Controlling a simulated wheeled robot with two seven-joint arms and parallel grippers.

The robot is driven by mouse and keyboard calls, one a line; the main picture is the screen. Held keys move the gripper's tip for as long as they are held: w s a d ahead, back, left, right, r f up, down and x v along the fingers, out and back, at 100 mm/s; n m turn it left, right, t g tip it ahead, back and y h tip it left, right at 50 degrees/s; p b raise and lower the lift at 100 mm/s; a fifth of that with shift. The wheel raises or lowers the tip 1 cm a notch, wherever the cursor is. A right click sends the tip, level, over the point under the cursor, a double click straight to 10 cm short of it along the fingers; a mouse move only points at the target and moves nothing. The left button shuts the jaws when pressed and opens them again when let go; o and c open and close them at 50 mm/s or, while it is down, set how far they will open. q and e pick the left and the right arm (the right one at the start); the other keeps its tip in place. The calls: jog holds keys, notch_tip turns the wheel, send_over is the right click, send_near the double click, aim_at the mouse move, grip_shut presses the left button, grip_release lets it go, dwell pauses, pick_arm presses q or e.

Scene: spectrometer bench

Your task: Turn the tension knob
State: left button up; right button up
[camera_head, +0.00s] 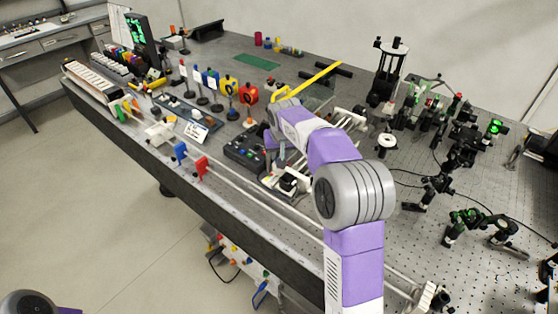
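I cannot pick out the tension knob with certainty. A black control box (243,149) with small coloured buttons or knobs sits near the front edge of the bench, left of my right arm. A pale device (289,183) with dark round parts stands just right of it, partly hidden by my arm. My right arm reaches in from the bottom over the bench, and its wrist end (284,104) is above the table beyond the control box. The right fingers are too small and covered to read. My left gripper is out of view; only part of my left arm shows at bottom left.
Coloured holders on posts, such as a red one (248,94), stand left of my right wrist. Optical mounts and a black post stand (386,75) crowd the right. Long rails run along the front edge. A perforated surface (420,235) is partly bare.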

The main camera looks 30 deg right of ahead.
jog(key=x, duration=0.4)
jog(key=shift+b, duration=0.35)
grip_shut()
jog(key=n+p, duration=0.1)
jog(key=n+y+p, duration=0.1)
jog(key=n, duration=0.1)
jog(key=n+y+p, duration=0.1)
jog(key=n, duration=0.1)
jog(key=shift+d+r, duration=0.1)
jog(key=shift+d, duration=0.25)
jog(key=n+y+p, duration=0.2)
jog(key=n+p, duration=0.1)
jog(key=n, duration=0.2)
jog(key=shift+w+d+n, duration=0.1)
jog(key=shift+n, duration=0.2)
jog(key=shift+g, duration=0.3)
